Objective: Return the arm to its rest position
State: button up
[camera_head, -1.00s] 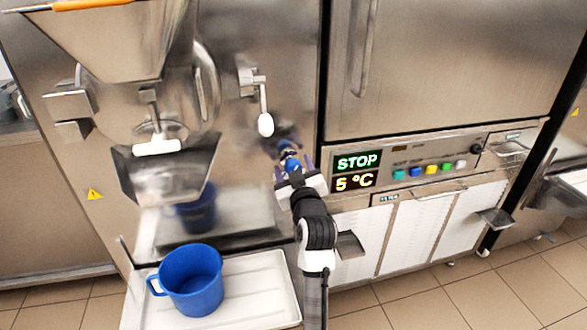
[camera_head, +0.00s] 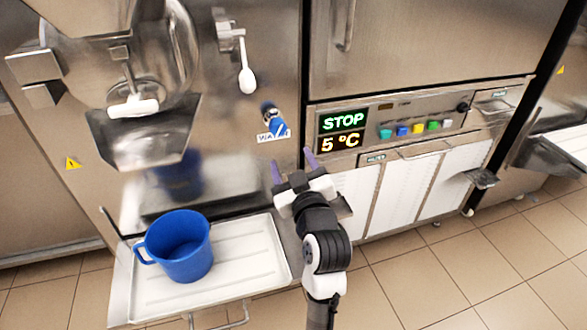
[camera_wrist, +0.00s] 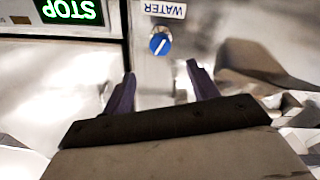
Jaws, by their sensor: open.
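My gripper (camera_head: 294,168) is open and empty, its two purple fingers apart, in front of the machine's lower front panel in the head view. In the wrist view my gripper (camera_wrist: 160,86) points toward a blue knob (camera_wrist: 160,43) below an upside-down WATER label (camera_wrist: 164,9). The same blue knob (camera_head: 276,125) shows in the head view, above and left of the fingers and apart from them.
A blue jug (camera_head: 183,247) stands on a white tray (camera_head: 255,262) at lower left. A white-handled lever (camera_head: 247,80) juts from the machine above the knob. A control panel (camera_head: 400,128) reads STOP and 5 °C. Tiled floor (camera_head: 420,290) lies open at lower right.

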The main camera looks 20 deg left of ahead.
jog(key=shift+s+d, duration=0.2)
jog(key=shift+s, duration=0.05)
